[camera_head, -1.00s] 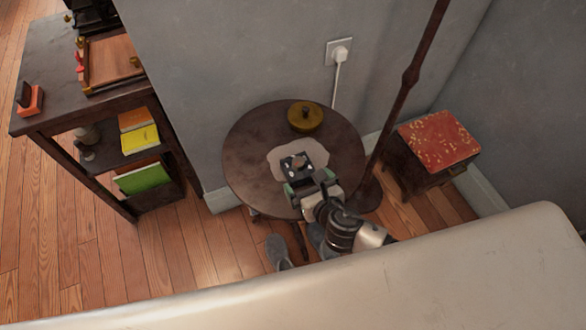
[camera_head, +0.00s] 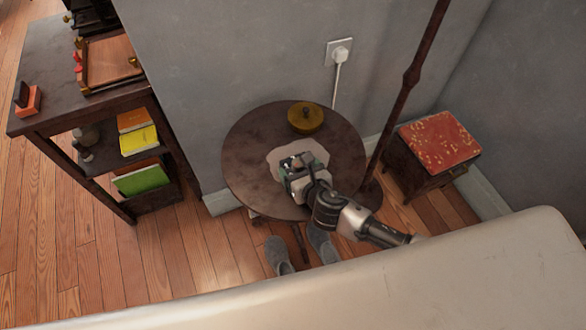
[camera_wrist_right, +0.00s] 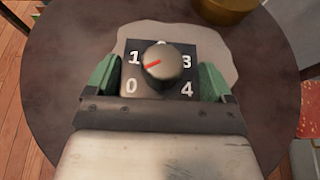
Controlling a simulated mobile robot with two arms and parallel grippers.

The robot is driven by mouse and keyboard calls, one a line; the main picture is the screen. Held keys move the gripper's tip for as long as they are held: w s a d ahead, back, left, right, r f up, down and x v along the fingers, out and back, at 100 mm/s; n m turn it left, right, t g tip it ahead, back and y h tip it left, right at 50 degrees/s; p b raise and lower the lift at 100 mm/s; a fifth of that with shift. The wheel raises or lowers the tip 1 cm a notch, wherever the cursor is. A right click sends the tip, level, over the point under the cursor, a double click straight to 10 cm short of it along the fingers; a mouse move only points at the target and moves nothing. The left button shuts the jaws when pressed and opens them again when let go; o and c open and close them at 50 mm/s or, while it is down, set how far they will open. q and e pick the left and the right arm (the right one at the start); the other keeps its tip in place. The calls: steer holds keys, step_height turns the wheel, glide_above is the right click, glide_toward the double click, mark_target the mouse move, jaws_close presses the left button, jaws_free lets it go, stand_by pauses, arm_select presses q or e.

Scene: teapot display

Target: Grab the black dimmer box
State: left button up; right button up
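The black dimmer box (camera_wrist_right: 160,88) has a round grey knob with a red pointer and white numbers. It lies on the pale patch of the round dark table. My right gripper (camera_head: 303,166) is over the box in the head view and hides most of it. In the right wrist view, its green fingertips (camera_wrist_right: 160,80) are spread wide, one at each side of the box. Only a very thin gap, if any, shows between fingers and box; I cannot tell whether they touch. My left gripper is not in view.
The round table (camera_head: 245,150) also bears a brass lidded pot (camera_head: 305,118) behind the box. A dark pole (camera_head: 408,85) rises to its right. A red-topped stool (camera_head: 440,140) stands further right, a shelf (camera_head: 45,60) at left. A pale surface (camera_head: 430,285) fills the front.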

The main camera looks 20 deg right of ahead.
steer(key=shift+c, duration=1.1)
